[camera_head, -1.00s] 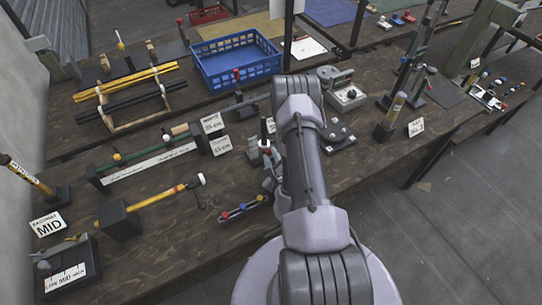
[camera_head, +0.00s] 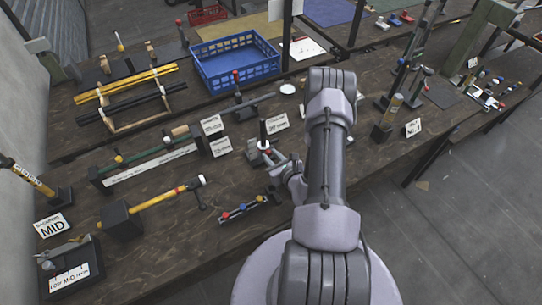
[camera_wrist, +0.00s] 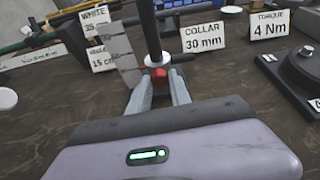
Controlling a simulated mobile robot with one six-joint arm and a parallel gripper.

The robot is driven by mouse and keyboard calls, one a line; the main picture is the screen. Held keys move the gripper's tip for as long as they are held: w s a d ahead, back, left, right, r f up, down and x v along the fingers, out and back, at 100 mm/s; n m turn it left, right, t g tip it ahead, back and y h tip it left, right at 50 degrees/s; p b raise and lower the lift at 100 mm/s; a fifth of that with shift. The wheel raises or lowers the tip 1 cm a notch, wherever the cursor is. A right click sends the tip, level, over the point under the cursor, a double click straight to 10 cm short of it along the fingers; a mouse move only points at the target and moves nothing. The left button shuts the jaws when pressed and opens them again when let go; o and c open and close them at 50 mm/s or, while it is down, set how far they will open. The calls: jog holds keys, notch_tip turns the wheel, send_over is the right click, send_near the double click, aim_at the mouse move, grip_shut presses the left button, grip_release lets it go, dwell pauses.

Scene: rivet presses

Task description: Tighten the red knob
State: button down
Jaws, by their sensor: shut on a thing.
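The red knob (camera_wrist: 160,76) sits on the side of a white collar (camera_wrist: 157,60) on a dark upright post (camera_wrist: 150,28) in the wrist view. My gripper (camera_wrist: 161,84) is shut on the red knob, one finger on each side, so only part of it shows. In the head view the post (camera_head: 263,131) stands near the middle of the bench, with the collar low on it. My gripper (camera_head: 271,157) reaches it from the lower right. A card reading "COLLAR 30 mm" (camera_wrist: 203,38) stands right behind the post.
A grey graduated plate (camera_wrist: 121,52) stands just left of the post. A small rail with coloured knobs (camera_head: 243,208) lies in front. A blue crate (camera_head: 236,62) is behind. A torque card (camera_wrist: 269,25) and black device (camera_wrist: 300,72) are at the right.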

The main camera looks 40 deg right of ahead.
jog(key=m+y, duration=0.2)
jog(key=m, duration=0.1)
jog(key=shift+d+t+b, duration=0.25)
jog(key=shift+t+b, duration=0.05)
jog(key=shift+b, duration=0.1)
jog(key=shift+d+f+m+t+y+b, duration=0.15)
jog(key=shift+m+t+y+b, duration=0.45)
jog(key=shift+m+y+b, duration=0.85)
jog(key=shift+m+h+p, duration=0.25)
jog(key=shift+m+p, duration=0.2)
jog(key=shift+p, duration=0.05)
jog(key=c, duration=1.2)
grip_release()
jog(key=shift+s, duration=0.15)
jog(key=p+v, duration=0.2)
jog(key=v, duration=1.5)
jog(key=shift+s+p, duration=0.1)
jog(key=shift+p, duration=0.25)
